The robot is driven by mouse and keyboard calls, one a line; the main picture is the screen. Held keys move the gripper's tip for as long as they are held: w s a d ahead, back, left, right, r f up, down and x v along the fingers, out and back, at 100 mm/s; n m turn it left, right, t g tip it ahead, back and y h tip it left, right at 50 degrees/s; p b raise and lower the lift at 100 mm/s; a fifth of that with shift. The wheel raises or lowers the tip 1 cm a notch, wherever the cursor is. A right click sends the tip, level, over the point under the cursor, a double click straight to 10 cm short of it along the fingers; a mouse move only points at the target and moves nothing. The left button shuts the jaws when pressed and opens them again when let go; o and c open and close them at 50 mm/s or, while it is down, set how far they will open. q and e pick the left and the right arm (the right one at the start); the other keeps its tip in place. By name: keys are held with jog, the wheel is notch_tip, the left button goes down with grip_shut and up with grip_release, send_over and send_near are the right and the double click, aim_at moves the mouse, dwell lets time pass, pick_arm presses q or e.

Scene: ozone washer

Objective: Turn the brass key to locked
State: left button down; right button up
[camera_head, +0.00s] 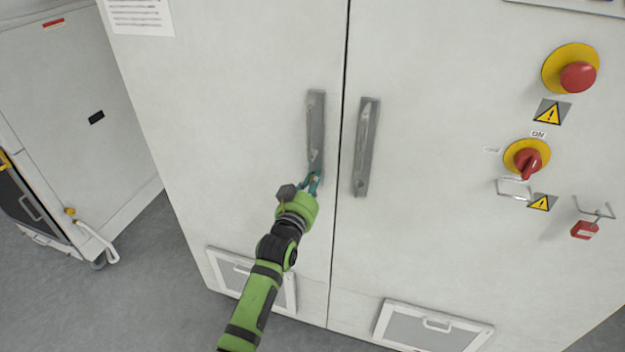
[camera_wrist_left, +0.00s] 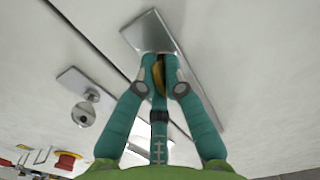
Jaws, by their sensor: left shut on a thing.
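The brass key (camera_wrist_left: 158,78) shows in the left wrist view as a small yellow-brown piece between my left fingers, at the grey metal plate of the left door handle (camera_wrist_left: 143,33). In the head view the same handle (camera_head: 316,120) is a grey upright bar on the left cabinet door. My left gripper (camera_head: 314,181) is at the lower end of this handle, and it also shows in the left wrist view (camera_wrist_left: 161,66), shut on the key. The fingers hide most of the key and its keyhole, so I cannot tell its angle. My right gripper is out of view.
The right door handle (camera_head: 367,148) stands close by, across the door seam. Farther right are a red stop button (camera_head: 578,77), a red rotary switch (camera_head: 528,163) and a red padlock (camera_head: 585,230). Vent grilles, one the right vent (camera_head: 430,328), sit low on the doors.

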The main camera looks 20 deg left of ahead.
pick_arm(q)
jog(key=shift+n, duration=0.5)
jog(key=c, duration=1.3)
grip_release()
jog(key=s, duration=1.2)
jog(key=shift+a, duration=0.2)
